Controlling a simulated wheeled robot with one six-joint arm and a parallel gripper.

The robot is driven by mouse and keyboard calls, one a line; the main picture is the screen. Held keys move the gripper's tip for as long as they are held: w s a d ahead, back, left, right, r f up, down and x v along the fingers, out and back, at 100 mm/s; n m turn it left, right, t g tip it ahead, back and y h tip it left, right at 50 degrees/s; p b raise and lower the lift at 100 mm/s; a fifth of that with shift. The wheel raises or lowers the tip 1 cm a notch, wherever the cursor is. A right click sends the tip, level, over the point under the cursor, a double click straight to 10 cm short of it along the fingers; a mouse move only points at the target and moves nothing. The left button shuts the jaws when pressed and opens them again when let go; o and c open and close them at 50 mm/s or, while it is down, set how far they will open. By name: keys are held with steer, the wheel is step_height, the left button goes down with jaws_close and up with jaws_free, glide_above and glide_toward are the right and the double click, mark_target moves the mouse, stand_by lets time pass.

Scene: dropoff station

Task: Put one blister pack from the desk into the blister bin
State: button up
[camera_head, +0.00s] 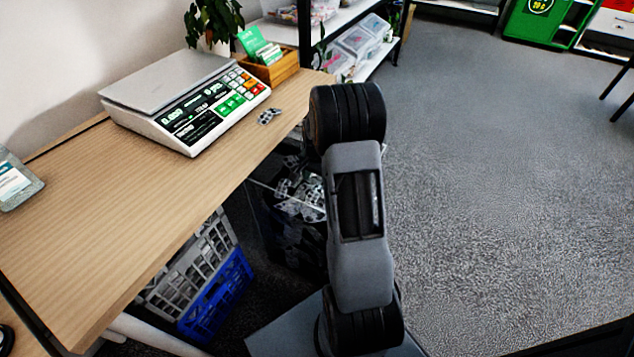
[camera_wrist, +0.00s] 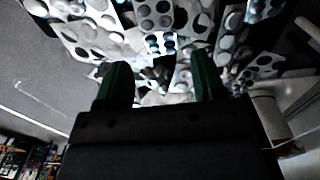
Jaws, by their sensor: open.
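A small silver blister pack (camera_head: 268,116) lies on the wooden desk (camera_head: 120,200), near its right edge beside the scale. The blister bin (camera_head: 268,212) is a dark container on the floor by the desk, filled with silver blister packs (camera_head: 300,190). My arm hides part of the bin. In the wrist view my gripper (camera_wrist: 158,84) shows two green fingers, apart, with nothing seen held between them. Many blister packs (camera_wrist: 95,38) fill the view just beyond the fingertips. My gripper is over or at the bin; the exact gap cannot be told. The head view does not show my fingers.
A white scale (camera_head: 200,105) stands at the back of the desk, with a wooden card box (camera_head: 275,70) and a plant (camera_head: 213,18) behind it. Grey and blue crates (camera_head: 215,290) sit under the desk. Open carpet lies to the right.

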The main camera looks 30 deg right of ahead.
mark_target(317, 189)
step_height(317, 189, up, 7)
steer(key=p, duration=0.2)
steer(key=s+a+r+n+t, duration=0.2)
steer(key=s+a+r+n, duration=0.4)
steer(key=a+r, duration=0.4)
steer(key=s+a+r+n+t, duration=0.1)
steer(key=s+a+r+n, duration=0.1)
steer(key=s+a+n, duration=0.4)
steer(key=s+a, duration=0.3)
steer(key=s, duration=0.1)
steer(key=shift+s+n, duration=0.3)
